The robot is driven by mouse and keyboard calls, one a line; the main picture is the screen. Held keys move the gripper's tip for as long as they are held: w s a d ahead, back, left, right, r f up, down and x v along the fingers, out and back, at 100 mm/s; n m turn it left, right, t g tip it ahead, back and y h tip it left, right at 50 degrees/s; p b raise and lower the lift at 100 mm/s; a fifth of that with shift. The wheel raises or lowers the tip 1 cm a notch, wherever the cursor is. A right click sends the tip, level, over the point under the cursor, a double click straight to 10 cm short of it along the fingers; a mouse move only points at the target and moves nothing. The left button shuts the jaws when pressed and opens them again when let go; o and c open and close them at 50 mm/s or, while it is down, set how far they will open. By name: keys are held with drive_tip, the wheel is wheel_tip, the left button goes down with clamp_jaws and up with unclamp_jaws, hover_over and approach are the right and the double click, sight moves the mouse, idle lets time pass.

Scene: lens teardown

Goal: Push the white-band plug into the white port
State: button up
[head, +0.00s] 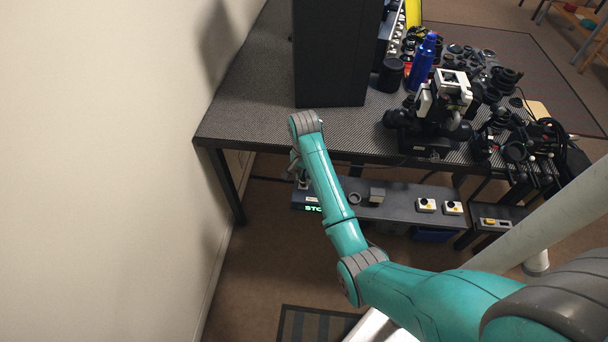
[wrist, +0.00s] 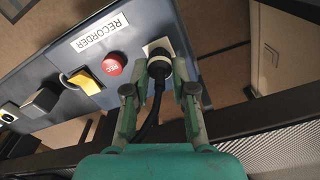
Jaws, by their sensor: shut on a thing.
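The white-band plug (wrist: 158,66) is dark with a pale ring around it, and a black cable (wrist: 148,128) trails from it back between the fingers. My gripper (wrist: 160,89) is shut on the plug, one finger on each side. The plug's front end is at the white port (wrist: 151,46), a pale square plate on the grey recorder panel. The plug covers the port's opening, so I cannot tell how deep it sits. In the head view my arm reaches down to the left end of the low shelf, and the plug is hidden there.
A RECORDER label (wrist: 102,36), red REC button (wrist: 112,64) and yellow switch (wrist: 86,80) lie left of the port on the panel. In the head view, green lit letters (head: 313,209) show near my wrist. The dark table (head: 250,128) overhangs behind the low shelf (head: 400,203).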

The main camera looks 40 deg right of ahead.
drive_tip(key=shift+f, duration=0.25)
drive_tip(key=o, duration=1)
